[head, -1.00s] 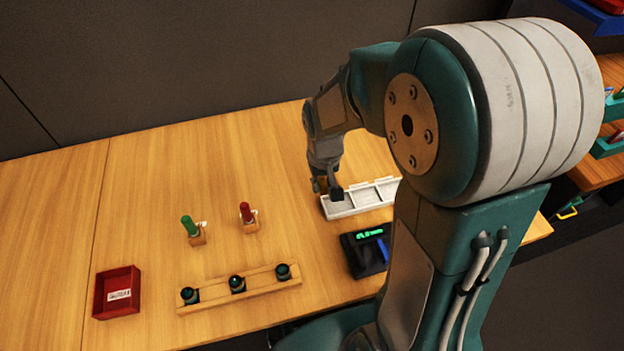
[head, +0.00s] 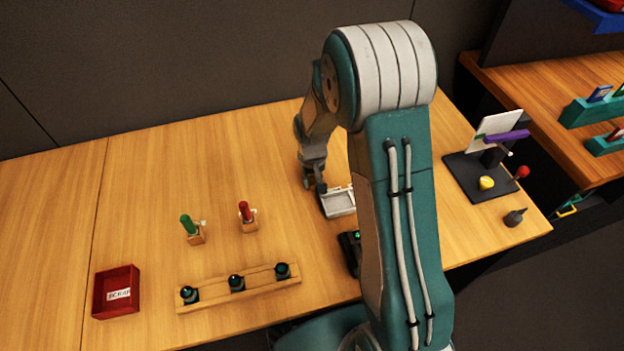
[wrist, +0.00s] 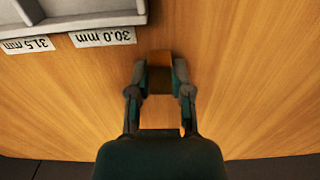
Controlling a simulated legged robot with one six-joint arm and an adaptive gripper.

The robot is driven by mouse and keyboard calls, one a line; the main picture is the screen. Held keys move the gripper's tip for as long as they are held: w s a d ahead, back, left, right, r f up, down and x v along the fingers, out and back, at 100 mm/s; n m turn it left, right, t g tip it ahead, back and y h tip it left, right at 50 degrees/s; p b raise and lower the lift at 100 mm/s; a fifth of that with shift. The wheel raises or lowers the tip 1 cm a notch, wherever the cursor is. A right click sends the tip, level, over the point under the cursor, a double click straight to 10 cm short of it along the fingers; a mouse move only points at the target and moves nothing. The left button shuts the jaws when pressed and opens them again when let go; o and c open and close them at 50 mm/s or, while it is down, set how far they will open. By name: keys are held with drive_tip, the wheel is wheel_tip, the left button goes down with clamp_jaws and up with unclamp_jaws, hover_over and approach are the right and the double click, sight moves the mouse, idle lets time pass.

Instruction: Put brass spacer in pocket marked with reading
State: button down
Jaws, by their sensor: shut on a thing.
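My gripper (wrist: 160,78) is shut on a small brown block, the brass spacer (wrist: 160,58), held between its fingertips. In the head view my gripper (head: 314,184) is at the far left end of the white pocket tray (head: 338,208). In the wrist view the tray (wrist: 90,20) lies at the upper left, with the spacer beside it, not over a pocket. Labels reading 30.0 mm (wrist: 103,37) and 31.5 mm (wrist: 27,44) show upside down by its edge. My arm hides most of the tray and the gauge (head: 348,250), whose reading I cannot make out.
A dark stand with a yellow ball (head: 487,183) is at the right. Bare wood lies beyond the tray.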

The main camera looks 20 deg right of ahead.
drive_tip(key=c, duration=0.5)
unclamp_jaws()
drive_tip(key=shift+c, duration=0.2)
